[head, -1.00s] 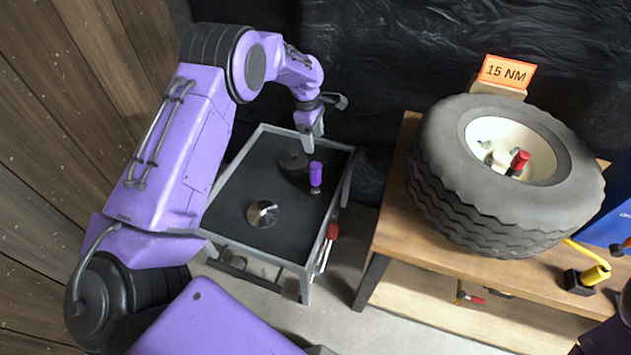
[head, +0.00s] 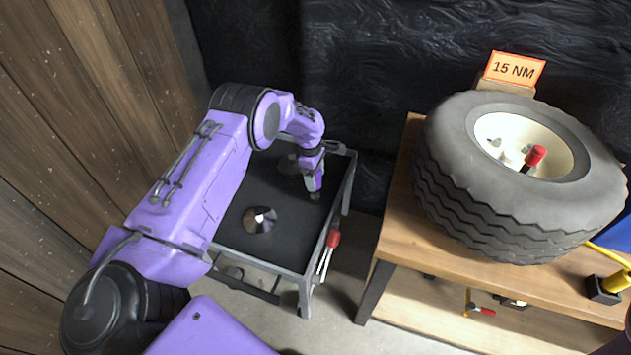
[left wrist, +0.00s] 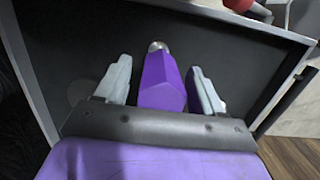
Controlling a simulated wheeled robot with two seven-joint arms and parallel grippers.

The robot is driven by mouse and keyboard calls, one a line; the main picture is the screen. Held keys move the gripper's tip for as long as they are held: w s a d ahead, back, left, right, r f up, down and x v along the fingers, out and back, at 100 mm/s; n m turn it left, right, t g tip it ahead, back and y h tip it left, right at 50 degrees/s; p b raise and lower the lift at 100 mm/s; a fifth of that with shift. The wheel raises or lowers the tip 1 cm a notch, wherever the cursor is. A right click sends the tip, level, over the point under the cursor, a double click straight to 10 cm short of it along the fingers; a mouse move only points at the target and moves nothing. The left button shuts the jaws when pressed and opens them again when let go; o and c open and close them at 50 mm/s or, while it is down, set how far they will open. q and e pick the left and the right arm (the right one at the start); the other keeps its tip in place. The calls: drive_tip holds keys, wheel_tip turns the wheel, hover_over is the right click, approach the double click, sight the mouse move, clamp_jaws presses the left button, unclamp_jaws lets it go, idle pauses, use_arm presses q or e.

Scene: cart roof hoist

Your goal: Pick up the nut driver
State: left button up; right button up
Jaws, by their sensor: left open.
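The nut driver (head: 315,184) has a purple handle and a short metal end, and it is on the dark top of the grey cart (head: 283,259). My left gripper (head: 312,180) is down at it in the head view and partly hides it. In the left wrist view, the nut driver's purple handle (left wrist: 162,82) lies between the two pale fingers of my left gripper (left wrist: 164,88). The round metal end points away from the gripper. My right gripper is out of view.
A shiny metal cone-shaped piece (head: 259,220) sits on the cart top. A red-handled tool (head: 333,239) hangs at the cart's right side. A wooden bench (head: 398,225) to the right bears a large tire (head: 470,200) and a "15 NM" sign (head: 515,69).

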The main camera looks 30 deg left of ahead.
use_arm(q)
drive_tip(key=shift+f, duration=0.45)
drive_tip(key=shift+r, duration=0.1)
clamp_jaws()
